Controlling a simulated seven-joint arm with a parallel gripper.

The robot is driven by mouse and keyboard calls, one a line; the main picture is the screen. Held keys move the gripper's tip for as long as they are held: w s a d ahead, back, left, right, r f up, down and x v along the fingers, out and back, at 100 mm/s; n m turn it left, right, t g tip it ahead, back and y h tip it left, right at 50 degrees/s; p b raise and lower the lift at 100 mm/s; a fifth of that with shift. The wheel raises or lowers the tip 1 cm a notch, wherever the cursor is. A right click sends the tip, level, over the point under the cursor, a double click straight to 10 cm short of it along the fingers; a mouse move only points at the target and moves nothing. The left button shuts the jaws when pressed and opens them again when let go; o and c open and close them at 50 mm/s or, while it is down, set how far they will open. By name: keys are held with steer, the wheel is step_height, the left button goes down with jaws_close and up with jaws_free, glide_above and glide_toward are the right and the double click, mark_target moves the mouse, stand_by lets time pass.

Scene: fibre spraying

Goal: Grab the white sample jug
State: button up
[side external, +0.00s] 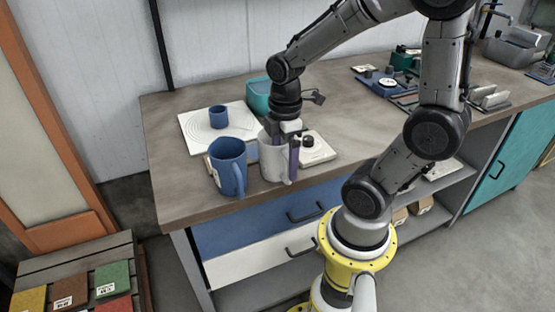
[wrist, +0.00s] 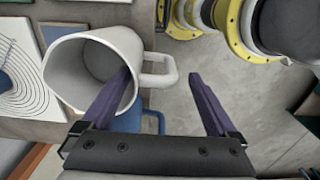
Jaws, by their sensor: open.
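The white sample jug (side external: 271,163) stands upright near the front edge of the bench, just right of a larger blue jug (side external: 228,168). My gripper (side external: 284,158) is right above the white jug, pointing down, with its purple fingers apart. In the wrist view the white jug (wrist: 117,45) is at upper left, with its handle (wrist: 160,71) between the fingertips of my gripper (wrist: 159,74). The left finger overlaps the jug's mouth and seems to reach inside it. The right finger is beyond the handle. Whether either finger touches the jug cannot be told.
A small blue cup (side external: 219,117) stands on a white patterned board (side external: 196,135) behind. A teal container (side external: 257,95) is at the back. A white plate with a black knob (side external: 319,147) lies right of the jug. The bench's front edge (side external: 200,219) is close.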

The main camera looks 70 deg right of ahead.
mark_target(286, 179)
steer(key=shift+s+d+f, duration=0.1)
steer(key=shift+d+f, duration=0.1)
steer(key=shift+f, duration=1.3)
steer(key=shift+s+d+f, duration=0.1)
steer(key=shift+d+f, duration=0.05)
steer(key=shift+f, duration=1.35)
jaws_close()
